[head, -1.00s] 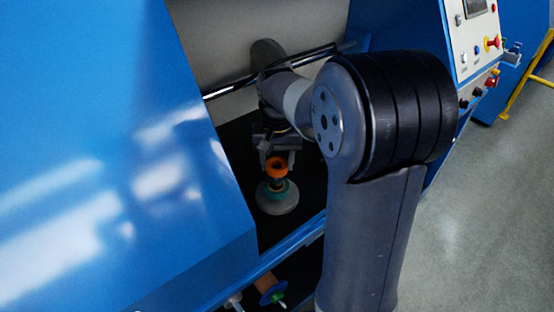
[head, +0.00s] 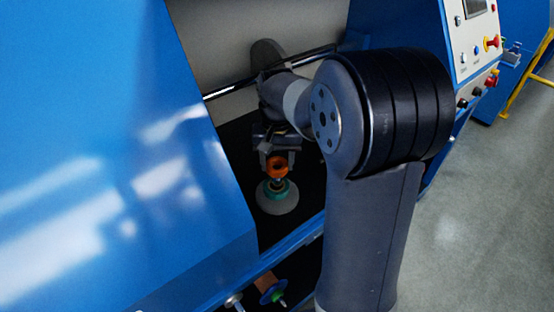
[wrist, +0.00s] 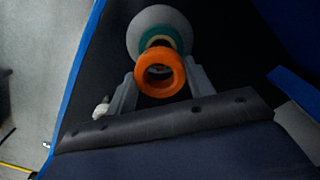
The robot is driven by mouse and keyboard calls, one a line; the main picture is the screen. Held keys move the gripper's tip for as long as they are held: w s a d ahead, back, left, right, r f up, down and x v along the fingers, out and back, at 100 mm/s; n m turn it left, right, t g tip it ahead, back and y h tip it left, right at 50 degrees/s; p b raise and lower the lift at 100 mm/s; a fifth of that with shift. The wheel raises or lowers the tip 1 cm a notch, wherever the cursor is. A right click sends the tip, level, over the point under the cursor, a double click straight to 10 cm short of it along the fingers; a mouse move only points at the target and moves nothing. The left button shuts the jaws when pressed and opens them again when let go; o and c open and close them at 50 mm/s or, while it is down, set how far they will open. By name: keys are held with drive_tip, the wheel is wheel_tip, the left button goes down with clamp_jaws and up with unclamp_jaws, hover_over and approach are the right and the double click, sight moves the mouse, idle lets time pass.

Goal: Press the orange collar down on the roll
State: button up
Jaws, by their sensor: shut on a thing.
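The orange collar (head: 277,164) is a ring held between the two fingers of my gripper (head: 277,157). In the wrist view the collar (wrist: 160,73) sits between the grey fingertips, one on each side, with its hole showing. The roll (head: 277,197) stands below it inside the blue machine, with a pale round base and a green ring around its upper part. In the wrist view the roll (wrist: 158,22) shows just beyond the collar, roughly in line with it. Whether the collar touches the roll's core is hard to tell.
A blue machine panel (head: 110,150) fills the left side. A shiny metal bar (head: 235,86) runs behind my gripper. A blue frame rail (head: 285,250) runs in front of the roll. A blue and green part (head: 273,292) sits below the rail. A control panel (head: 480,45) stands at the right.

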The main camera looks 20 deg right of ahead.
drive_tip(key=shift+f, duration=0.15)
drive_tip(key=shift+f+b, duration=0.85)
drive_tip(key=shift+f, duration=0.55)
idle(0.6)
drive_tip(key=shift+f+b, duration=0.8)
drive_tip(key=shift+f, duration=0.55)
drive_tip(key=o, duration=1.1)
drive_tip(key=shift+c, duration=0.2)
